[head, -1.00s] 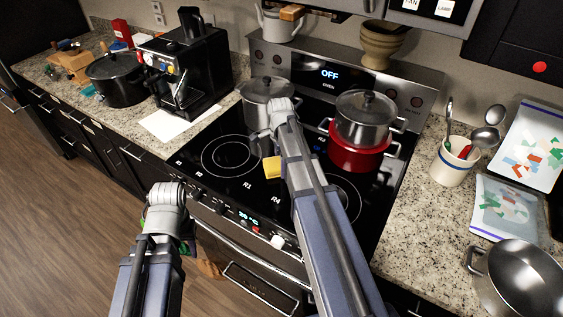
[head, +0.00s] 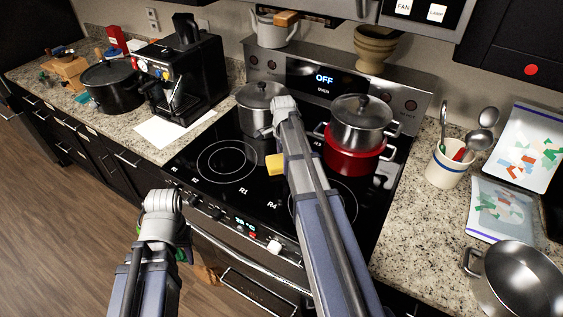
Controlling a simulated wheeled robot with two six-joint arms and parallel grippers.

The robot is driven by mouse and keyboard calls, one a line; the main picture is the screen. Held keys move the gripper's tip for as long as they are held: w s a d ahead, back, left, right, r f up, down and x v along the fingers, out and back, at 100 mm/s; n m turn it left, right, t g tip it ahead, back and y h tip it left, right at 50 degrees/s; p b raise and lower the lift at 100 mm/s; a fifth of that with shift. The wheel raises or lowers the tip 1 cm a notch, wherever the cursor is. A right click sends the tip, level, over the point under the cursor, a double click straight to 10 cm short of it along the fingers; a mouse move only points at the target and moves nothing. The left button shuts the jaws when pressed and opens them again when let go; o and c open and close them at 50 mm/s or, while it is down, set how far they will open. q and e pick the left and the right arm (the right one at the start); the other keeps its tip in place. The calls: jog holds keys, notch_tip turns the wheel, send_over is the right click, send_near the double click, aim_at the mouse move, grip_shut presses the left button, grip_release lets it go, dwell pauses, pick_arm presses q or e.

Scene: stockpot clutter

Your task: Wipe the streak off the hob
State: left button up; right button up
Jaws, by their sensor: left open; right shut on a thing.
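The black glass hob (head: 215,180) is on the stove in the middle of the head view. A yellow sponge-like block (head: 275,164) is at the hob's middle, beside my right arm. My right gripper (head: 280,150) is shut on it; its fingers are mostly hidden behind my wrist. I cannot tell whether the block touches the glass. My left gripper (head: 165,240) is open, low in front of the stove, its fingers mostly hidden by my wrist. I see no clear streak; my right arm covers part of the hob.
A lidded steel pot (head: 262,110) stands at the hob's back left. Another steel pot (head: 362,122) sits on a red pot (head: 352,155) at the back right. A coffee machine (head: 185,75) is left, a utensil crock (head: 447,165) right. The hob's front left is clear.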

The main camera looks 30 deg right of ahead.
jog(key=shift+w+d, duration=0.45)
jog(key=shift+d, duration=0.25)
jog(key=shift+w+d, duration=0.4)
jog(key=shift+d, duration=0.25)
jog(key=shift+w+d, duration=0.55)
jog(key=shift+d, duration=0.25)
jog(key=shift+w+d, duration=0.5)
jog(key=shift+d, duration=0.3)
notch_tip(320, 180, up, 6)
jog(key=p, duration=0.6)
jog(key=shift+a, duration=0.1)
notch_tip(320, 180, up, 3)
jog(key=p, duration=0.3)
